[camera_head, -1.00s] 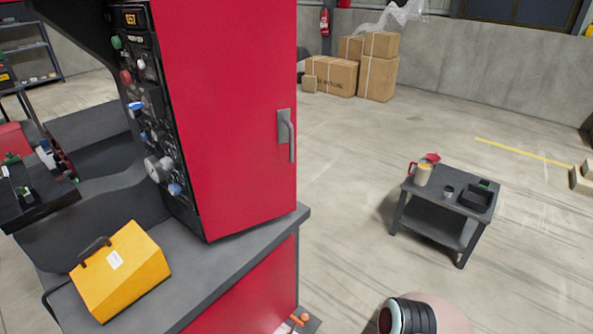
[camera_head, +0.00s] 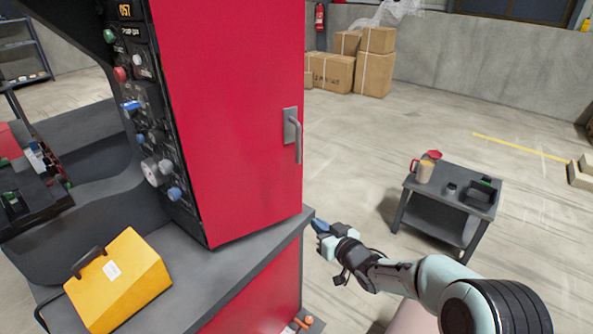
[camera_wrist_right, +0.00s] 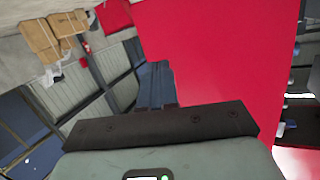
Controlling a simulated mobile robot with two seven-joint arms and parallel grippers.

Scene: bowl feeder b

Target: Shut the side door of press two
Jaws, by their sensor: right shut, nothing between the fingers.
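The red side door (camera_head: 235,120) of the press stands upright beside the black control panel, with a grey bar handle (camera_head: 295,135) near its right edge. I cannot tell how far it stands open. My right gripper (camera_head: 320,225) is shut and empty, just right of the worktop's corner. It is lower than the handle and apart from it in the picture. In the right wrist view the shut blue fingers (camera_wrist_right: 155,85) show in front of a large red surface (camera_wrist_right: 220,55). My left gripper is not in view.
The press's control panel (camera_head: 145,110) has knobs and buttons. A yellow box (camera_head: 120,280) lies on the grey worktop (camera_head: 235,275). A low dark table (camera_head: 440,203) with mugs and a tray stands at right. Cartons (camera_head: 375,72) stand at the back. Open floor lies between.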

